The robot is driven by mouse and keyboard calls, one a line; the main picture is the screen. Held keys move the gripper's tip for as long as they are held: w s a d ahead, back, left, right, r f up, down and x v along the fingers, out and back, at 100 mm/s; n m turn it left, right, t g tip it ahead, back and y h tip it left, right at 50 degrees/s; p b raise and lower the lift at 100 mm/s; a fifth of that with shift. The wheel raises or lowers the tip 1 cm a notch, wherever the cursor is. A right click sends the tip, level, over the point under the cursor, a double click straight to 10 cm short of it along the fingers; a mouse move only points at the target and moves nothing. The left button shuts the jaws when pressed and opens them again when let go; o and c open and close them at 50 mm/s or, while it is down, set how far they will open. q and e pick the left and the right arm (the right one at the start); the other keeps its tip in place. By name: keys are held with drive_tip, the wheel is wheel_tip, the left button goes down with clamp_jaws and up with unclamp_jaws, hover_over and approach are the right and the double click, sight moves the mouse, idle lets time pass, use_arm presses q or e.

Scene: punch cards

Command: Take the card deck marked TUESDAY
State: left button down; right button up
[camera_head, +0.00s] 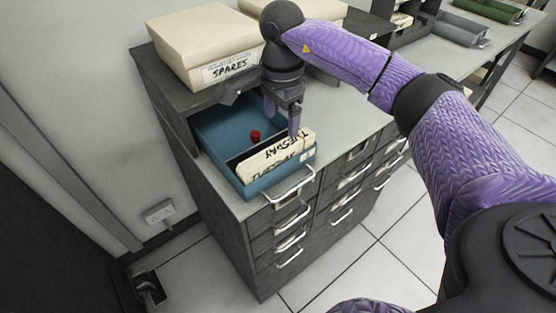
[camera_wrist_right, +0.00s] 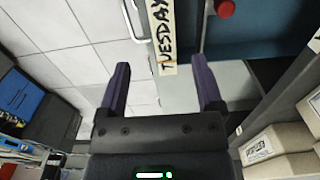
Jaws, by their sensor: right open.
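The cream card deck marked TUESDAY (camera_head: 270,160) stands at the front end of an open blue drawer (camera_head: 222,128) in the dark cabinet. Its lettering shows on the top edge and on the face towards the handle. My right gripper (camera_head: 283,122) hangs fingers-down over the drawer, above and behind the deck, open and empty. In the wrist view the deck (camera_wrist_right: 163,38) lies beyond the gap between the open fingertips (camera_wrist_right: 160,66), apart from both. My left gripper is not in view.
A red knob (camera_head: 256,136) sits inside the drawer behind the deck. A cream box labelled SPARES (camera_head: 205,45) stands on the cabinet's upper shelf, left of my right gripper. The drawer's metal handle (camera_head: 291,187) sticks out in front. The grey cabinet top (camera_head: 340,110) to the right is clear.

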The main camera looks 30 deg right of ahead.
sight(278, 148)
drive_tip(key=f, duration=0.6)
drive_tip(key=f+b, duration=0.1)
drive_tip(key=f, duration=0.2)
drive_tip(key=shift+w+a, duration=0.15)
drive_tip(key=shift+a, duration=0.1)
drive_tip(key=shift+r, duration=0.1)
clamp_jaws()
